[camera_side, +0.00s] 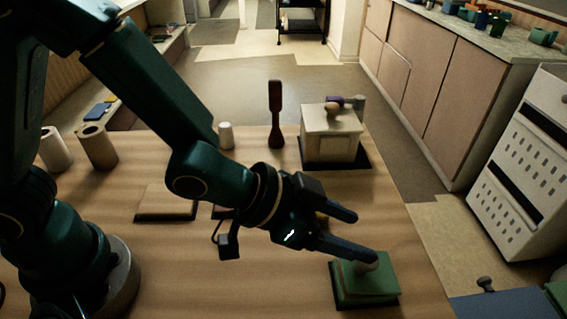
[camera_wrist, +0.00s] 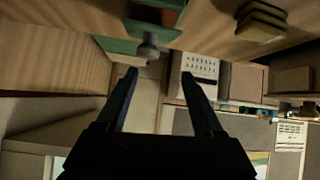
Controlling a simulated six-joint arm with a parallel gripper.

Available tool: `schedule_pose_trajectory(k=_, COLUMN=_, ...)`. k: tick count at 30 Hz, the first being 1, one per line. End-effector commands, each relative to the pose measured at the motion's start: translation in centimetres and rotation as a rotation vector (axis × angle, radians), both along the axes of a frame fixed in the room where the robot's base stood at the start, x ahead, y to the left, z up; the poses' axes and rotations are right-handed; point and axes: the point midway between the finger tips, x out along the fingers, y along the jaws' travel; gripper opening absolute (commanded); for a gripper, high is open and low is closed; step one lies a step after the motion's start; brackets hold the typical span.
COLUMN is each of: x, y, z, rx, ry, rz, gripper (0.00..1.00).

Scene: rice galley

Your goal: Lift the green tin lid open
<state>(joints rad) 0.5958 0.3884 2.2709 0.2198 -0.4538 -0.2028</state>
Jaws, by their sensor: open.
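A green tin (camera_side: 366,284) stands on a dark base near the front right of the wooden table. Its flat green lid looks shut, and a rounded knob rises from the lid, partly hidden behind a finger of my gripper. My gripper (camera_side: 361,236) is open and empty, with its fingers pointing right just above and behind the tin. The lower finger overlaps the knob in the picture; I cannot tell whether it touches. In the wrist view the tin (camera_wrist: 126,46) and its grey knob (camera_wrist: 148,50) show at the top, beyond the open fingers (camera_wrist: 158,74).
A cream box (camera_side: 330,140) with a knob stands on a dark base at the back. A dark paddle (camera_side: 275,125) and a white cylinder (camera_side: 226,136) stand left of it. Two hollow cylinders (camera_side: 98,148) stand at the left. The table's right edge is close to the tin.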

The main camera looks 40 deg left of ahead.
Motion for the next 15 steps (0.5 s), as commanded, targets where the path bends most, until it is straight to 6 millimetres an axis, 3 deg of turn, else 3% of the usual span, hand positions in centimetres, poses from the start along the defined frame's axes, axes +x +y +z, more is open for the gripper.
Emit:
schedule_pose_trajectory(k=8, x=2.4, y=-0.1, z=0.3, rx=0.146, ry=0.103, rz=0.053, gripper=0.69)
schedule_pose_trajectory(k=15, x=1.4, y=-0.9, z=0.9, rx=0.292, ry=0.235, rz=-0.015, gripper=0.69)
